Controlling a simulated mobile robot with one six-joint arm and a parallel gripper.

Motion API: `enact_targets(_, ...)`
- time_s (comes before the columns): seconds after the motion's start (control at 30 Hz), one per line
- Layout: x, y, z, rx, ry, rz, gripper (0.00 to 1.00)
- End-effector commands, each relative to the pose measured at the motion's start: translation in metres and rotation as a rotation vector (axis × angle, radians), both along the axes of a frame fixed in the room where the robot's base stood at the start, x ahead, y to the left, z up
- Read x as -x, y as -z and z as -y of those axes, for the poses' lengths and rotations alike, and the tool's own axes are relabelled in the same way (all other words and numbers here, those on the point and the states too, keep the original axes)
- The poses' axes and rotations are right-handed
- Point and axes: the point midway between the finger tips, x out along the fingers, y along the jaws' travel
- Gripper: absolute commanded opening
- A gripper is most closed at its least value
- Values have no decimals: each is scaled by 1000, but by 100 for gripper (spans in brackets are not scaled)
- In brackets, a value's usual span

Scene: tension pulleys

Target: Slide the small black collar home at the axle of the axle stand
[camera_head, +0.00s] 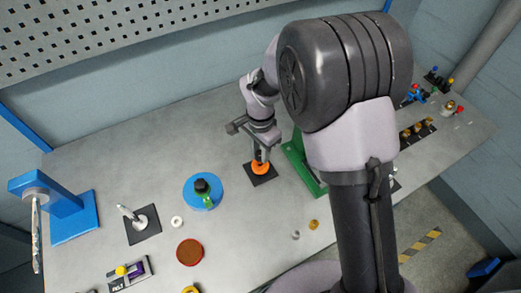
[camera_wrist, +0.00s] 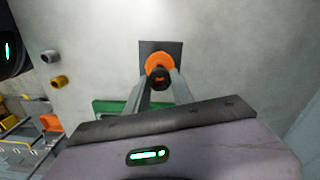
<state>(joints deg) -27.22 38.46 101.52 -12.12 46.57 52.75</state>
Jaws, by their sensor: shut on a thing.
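My gripper (camera_wrist: 160,80) is shut on a small dark ring, which looks like the black collar (camera_wrist: 159,82). In the head view my gripper (camera_head: 262,157) points down over an orange round part (camera_head: 259,169) on a black square plate (camera_head: 270,178). In the wrist view the orange part (camera_wrist: 158,60) lies right behind the collar, in front of the black plate (camera_wrist: 160,46). This looks like the axle stand. The axle is hidden by the collar and fingers. I cannot tell whether the collar is around the axle or just above it.
A green block (camera_head: 297,165) stands close to the right of my gripper. A blue disc (camera_head: 200,204) with black and green parts lies to the left. A blue stand (camera_head: 72,228) is at far left. The bench between the blue disc and black plate is clear.

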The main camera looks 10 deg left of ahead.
Motion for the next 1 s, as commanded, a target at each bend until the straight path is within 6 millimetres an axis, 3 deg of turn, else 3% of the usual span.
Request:
enact_targets(0.53,0,21,0,0,0,0,0)
enact_targets(1.0,0,21,0,0,0,0,0)
